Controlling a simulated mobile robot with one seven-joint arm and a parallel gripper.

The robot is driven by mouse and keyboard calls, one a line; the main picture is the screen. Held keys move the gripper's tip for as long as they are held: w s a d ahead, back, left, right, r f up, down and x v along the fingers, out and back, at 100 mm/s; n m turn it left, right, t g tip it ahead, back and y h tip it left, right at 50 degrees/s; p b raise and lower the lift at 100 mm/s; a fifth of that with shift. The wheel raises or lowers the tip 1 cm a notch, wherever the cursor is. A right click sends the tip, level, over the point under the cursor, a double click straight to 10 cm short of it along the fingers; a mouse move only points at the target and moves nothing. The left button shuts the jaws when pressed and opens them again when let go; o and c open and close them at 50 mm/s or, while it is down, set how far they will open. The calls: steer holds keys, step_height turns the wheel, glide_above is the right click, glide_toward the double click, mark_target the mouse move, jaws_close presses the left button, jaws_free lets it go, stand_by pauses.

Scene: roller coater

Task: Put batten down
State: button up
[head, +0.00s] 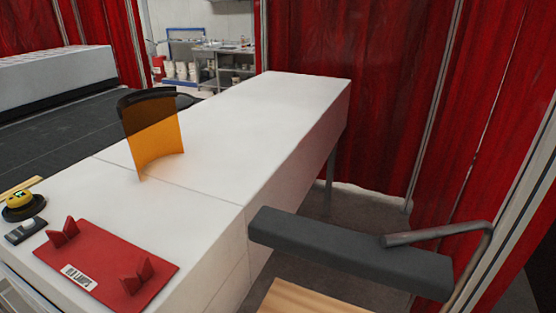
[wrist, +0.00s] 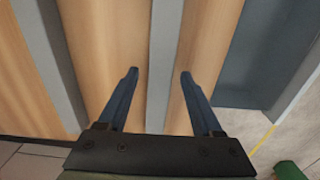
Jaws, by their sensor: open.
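My gripper (wrist: 160,76) is open in the wrist view, its two blue fingers apart and pointing toward wooden boards (wrist: 105,45). A pale grey strip (wrist: 163,55) runs between boards and passes through the gap between the fingertips. I cannot tell whether it lies between the fingers or below them, and no contact shows. I cannot say for sure which piece is the batten. In the head view, wood (head: 310,300) shows at the bottom edge below a dark grey bar (head: 350,252). My gripper is not seen in the head view.
A white counter (head: 230,125) holds an orange curved shield (head: 155,140), a red plate with two uprights (head: 105,262) and a yellow tape measure (head: 19,200). A bent metal handle (head: 440,234) stands by the grey bar. Red curtains (head: 370,100) close the right. A green object (wrist: 289,171) shows low right.

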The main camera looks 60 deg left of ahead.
step_height(320, 180, up, 12)
steer(key=shift+r, duration=0.15)
stand_by(0.4)
stand_by(0.5)
